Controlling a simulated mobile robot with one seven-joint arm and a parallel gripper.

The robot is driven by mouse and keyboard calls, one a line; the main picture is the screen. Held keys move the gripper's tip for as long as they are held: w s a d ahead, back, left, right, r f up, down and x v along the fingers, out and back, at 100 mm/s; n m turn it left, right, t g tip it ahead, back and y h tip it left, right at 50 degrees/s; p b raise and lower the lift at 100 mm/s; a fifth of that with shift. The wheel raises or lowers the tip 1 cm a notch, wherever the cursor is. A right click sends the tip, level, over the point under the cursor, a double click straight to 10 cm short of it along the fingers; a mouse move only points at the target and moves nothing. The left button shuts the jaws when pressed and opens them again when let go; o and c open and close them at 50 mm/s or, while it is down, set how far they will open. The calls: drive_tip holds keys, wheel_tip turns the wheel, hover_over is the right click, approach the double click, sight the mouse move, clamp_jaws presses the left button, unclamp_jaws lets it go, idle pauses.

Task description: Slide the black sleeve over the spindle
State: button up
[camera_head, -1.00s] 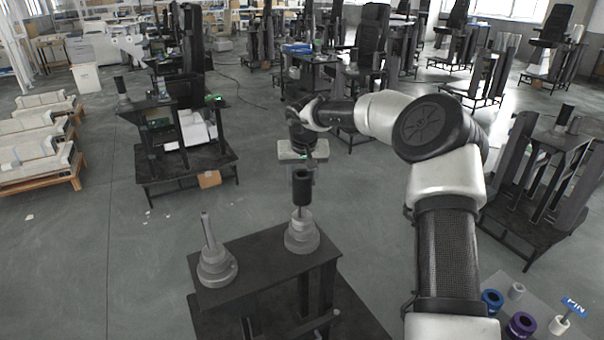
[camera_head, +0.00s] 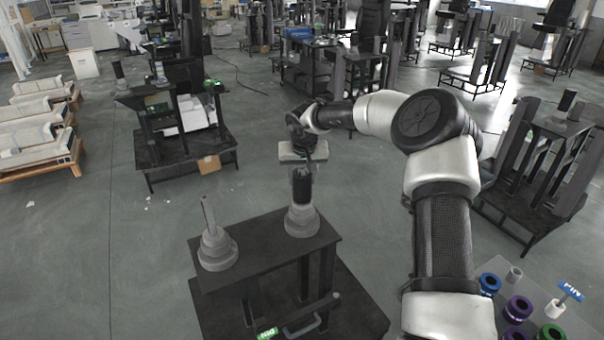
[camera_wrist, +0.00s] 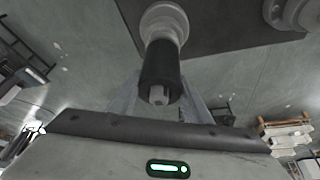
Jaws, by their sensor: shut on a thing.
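The black sleeve (camera_head: 301,189) is around the right spindle on the dark stand. My gripper (camera_head: 302,173) is above the spindle, pointing down, and shut on the sleeve's upper part. Its fingers stand on both sides of the sleeve in the wrist view. The spindle's shaft is hidden inside the sleeve.
A second, bare spindle (camera_head: 209,222) on a stepped base stands to the left on the same stand (camera_head: 262,252). A tray with blue and purple rings (camera_head: 519,308) and a blue-tagged pin (camera_head: 570,291) lies at lower right. Other stands surround the open floor.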

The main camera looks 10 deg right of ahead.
drive_tip(key=shift+f, duration=0.1)
idle(0.3)
drive_tip(key=o, duration=1.6)
drive_tip(key=shift+o, duration=0.2)
drive_tip(key=shift+f, duration=0.1)
drive_tip(key=v, duration=1.7)
drive_tip(key=shift+s+r, duration=0.15)
drive_tip(key=shift+r, duration=0.1)
